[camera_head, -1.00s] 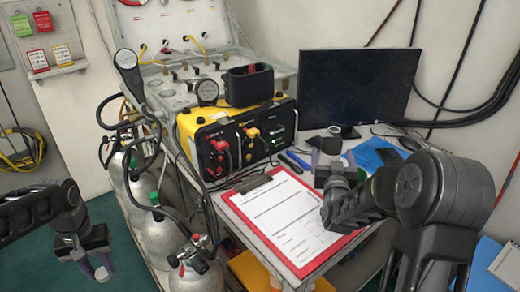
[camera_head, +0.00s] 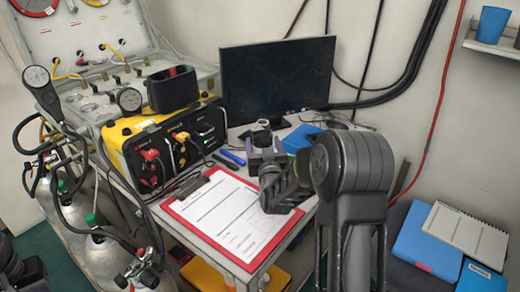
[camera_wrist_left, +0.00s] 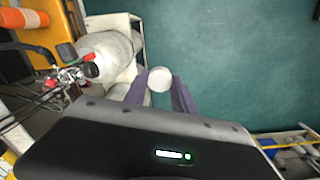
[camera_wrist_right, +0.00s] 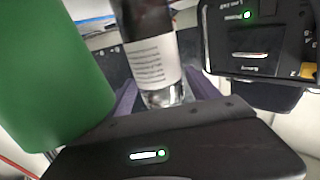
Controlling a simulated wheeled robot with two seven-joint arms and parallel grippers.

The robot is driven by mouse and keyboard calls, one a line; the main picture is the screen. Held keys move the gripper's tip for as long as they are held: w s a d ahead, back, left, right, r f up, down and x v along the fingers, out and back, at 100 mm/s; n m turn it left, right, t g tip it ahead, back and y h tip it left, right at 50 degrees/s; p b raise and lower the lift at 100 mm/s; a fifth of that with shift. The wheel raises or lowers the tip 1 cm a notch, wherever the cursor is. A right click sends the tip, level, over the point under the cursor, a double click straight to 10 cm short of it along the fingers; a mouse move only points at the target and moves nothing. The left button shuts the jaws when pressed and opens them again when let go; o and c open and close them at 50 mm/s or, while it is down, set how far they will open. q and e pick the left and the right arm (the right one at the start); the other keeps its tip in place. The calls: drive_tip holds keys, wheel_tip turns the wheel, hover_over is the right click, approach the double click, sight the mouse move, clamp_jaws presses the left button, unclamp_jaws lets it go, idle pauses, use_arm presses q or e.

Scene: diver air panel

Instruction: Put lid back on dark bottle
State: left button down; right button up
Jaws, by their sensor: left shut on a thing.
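The white round lid (camera_wrist_left: 160,79) is pinched between the fingertips of my left gripper (camera_wrist_left: 160,86), above the green floor. In the head view only a dark bit of the left arm shows at the lower left edge. The dark bottle (camera_wrist_right: 150,45) with a white label stands between the fingers of my right gripper (camera_wrist_right: 160,82). In the head view, the bottle (camera_head: 262,134) is on the table in front of the monitor, partly hidden by the right gripper (camera_head: 265,147). I cannot tell whether the right fingers press on it. Its top is outside the right wrist view.
A red clipboard (camera_head: 177,208) lies at the table's front. The black and yellow air panel box (camera_head: 130,150) stands left of it, the monitor (camera_head: 275,75) behind. Gas cylinders (camera_head: 103,255) stand at lower left. A large green object (camera_wrist_right: 45,75) fills the right wrist view's left side.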

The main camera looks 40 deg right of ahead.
clamp_jaws()
drive_tip(key=shift+r, duration=0.1)
idle(0.5)
